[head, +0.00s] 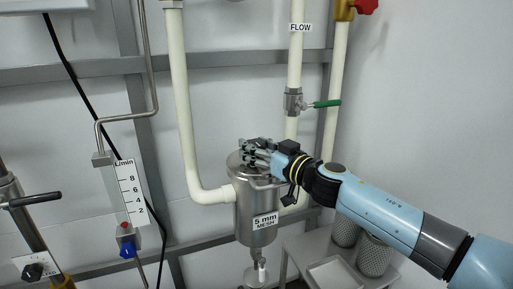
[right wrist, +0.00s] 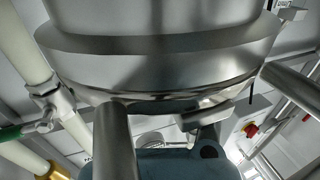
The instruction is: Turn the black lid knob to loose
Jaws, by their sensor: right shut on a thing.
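The steel strainer vessel (head: 256,212) with the "5 mm MESH" label hangs upright in the middle of the head view. Its round lid (head: 235,163) is partly covered by my right gripper (head: 250,153). That gripper reaches in from the right, its fingers shut at the top of the lid. The black lid knob is hidden behind the fingers, so its turn position cannot be seen. In the right wrist view a large curved steel body (right wrist: 160,50) fills the top, and no fingertips can be made out. My left gripper is not in view.
A cream pipe (head: 183,100) joins the vessel's left side. A green-handled valve (head: 325,104) sits above right of it. A flow gauge (head: 130,195) with a blue knob stands to the left. A steel cart (head: 332,275) with mesh baskets (head: 373,257) is below right.

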